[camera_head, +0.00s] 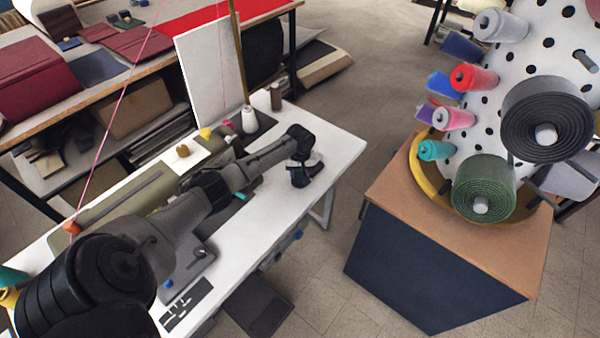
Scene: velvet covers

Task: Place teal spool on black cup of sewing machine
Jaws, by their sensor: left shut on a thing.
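My left gripper (304,176) is over the right part of the white sewing table (335,150). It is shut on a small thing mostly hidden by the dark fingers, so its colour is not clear. A teal spool (435,150) sits on a peg of the white dotted cone rack at the right. A small teal piece (240,197) shows beside my arm on the table, and another teal spool (12,276) is at the left edge. The olive sewing machine (138,205) is partly behind my left arm. I cannot make out its black cup. My right gripper is not in view.
A white thread cone (249,119) and a dark bottle (276,96) stand at the table's back. The rack carries several spools, including a green roll (484,188), above a wood-topped cabinet (400,220). Floor separates it from the table. A pink thread (118,110) hangs at left.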

